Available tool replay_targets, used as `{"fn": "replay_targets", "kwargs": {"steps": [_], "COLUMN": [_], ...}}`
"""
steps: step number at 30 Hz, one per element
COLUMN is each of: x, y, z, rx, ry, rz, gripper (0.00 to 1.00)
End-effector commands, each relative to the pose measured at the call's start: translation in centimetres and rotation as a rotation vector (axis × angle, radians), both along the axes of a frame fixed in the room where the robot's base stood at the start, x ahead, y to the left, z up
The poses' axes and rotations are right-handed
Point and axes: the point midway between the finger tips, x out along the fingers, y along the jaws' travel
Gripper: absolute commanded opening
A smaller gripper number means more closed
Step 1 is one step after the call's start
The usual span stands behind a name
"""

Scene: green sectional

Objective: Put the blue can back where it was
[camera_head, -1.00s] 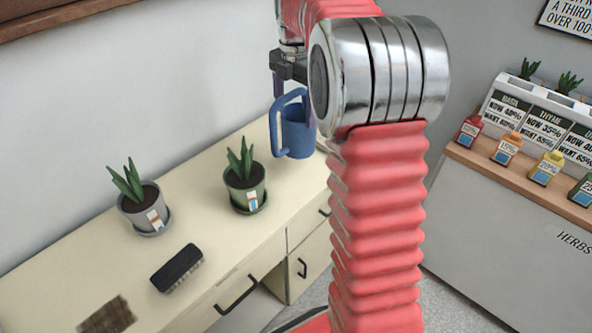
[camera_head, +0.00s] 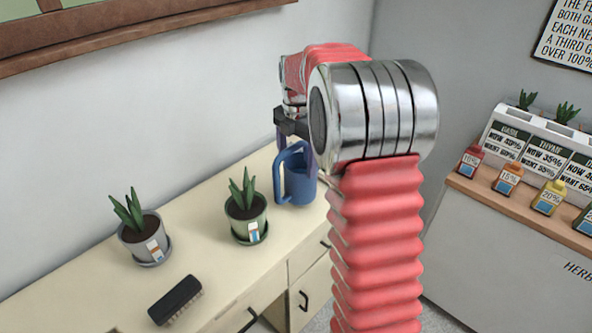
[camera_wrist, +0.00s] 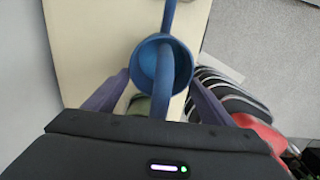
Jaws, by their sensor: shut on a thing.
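The blue can (camera_head: 299,188) is a watering can with a looped handle. It is upright at the far right part of the cream counter (camera_head: 215,263), right of the green-potted plant. I cannot tell whether its base touches the counter. My gripper (camera_head: 294,150) is above the can and shut on its handle; my arm partly hides the fingers. In the wrist view the can (camera_wrist: 152,60) is seen from above, its round opening and handle between my gripper's two purple fingers (camera_wrist: 158,92).
A plant in a green pot (camera_head: 246,218) stands just left of the can. A plant in a grey pot (camera_head: 144,238) and a dark brush (camera_head: 175,300) are further left. A herb stand (camera_head: 530,225) with small bottles is at the right.

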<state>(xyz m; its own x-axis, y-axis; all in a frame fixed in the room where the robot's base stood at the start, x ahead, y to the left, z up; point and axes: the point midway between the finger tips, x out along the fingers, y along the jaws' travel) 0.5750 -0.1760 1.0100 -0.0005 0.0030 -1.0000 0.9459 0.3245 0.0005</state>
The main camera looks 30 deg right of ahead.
Motion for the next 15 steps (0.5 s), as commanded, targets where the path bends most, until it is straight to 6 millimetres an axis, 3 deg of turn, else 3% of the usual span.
{"fn": "replay_targets", "kwargs": {"steps": [5,15], "x": [0.0,0.0], "y": [0.0,-0.1], "z": [-0.3,-3.6], "rx": [-0.001,-0.001], "ry": [-0.001,-0.001], "rz": [0.000,-0.001], "gripper": [0.50,0.50]}}
